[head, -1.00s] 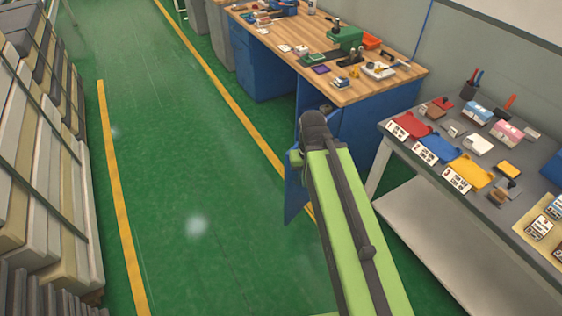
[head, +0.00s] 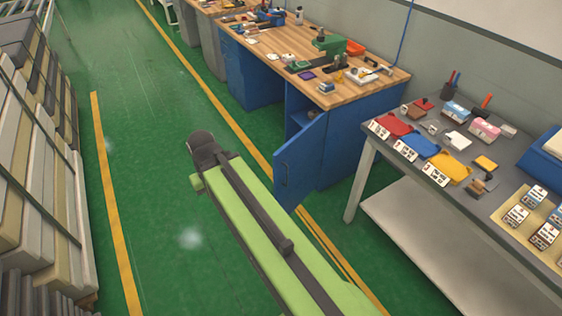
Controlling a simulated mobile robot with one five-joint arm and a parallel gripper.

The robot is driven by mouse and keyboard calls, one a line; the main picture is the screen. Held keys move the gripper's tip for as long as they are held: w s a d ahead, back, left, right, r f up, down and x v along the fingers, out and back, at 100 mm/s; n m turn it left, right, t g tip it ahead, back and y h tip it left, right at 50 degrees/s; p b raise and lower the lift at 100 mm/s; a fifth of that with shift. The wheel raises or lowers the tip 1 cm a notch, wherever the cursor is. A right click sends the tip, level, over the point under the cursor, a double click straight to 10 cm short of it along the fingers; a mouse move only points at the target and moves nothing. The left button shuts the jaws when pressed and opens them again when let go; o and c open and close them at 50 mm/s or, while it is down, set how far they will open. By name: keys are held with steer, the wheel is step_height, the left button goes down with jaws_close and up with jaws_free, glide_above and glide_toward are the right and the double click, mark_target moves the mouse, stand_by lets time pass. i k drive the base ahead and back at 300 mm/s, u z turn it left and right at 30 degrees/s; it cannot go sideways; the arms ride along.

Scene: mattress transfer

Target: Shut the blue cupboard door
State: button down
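The blue cupboard door (head: 301,163) stands open, swung out over the floor from the blue cupboard (head: 352,130) under the wooden workbench (head: 385,82). A dark handle shows on the door's face near its left edge. Part of the cupboard's inside, with a shelf, shows above the door. My green and black arm reaches up from the bottom of the head view, left of the door. A strip of floor shows between the arm's far end and the door. My gripper's fingers do not show; they are out of sight beyond or below the dark arm joint.
A grey table (head: 465,195) with coloured trays and small boxes stands on the right, with a lower shelf. Stacked mattress-like slabs (head: 45,180) line the left side. Green floor (head: 150,150) with yellow lines is clear between them.

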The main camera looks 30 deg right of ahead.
mark_target(296, 164)
steer(key=z, duration=0.05)
steer(key=i, duration=1)
steer(key=u, duration=0.1)
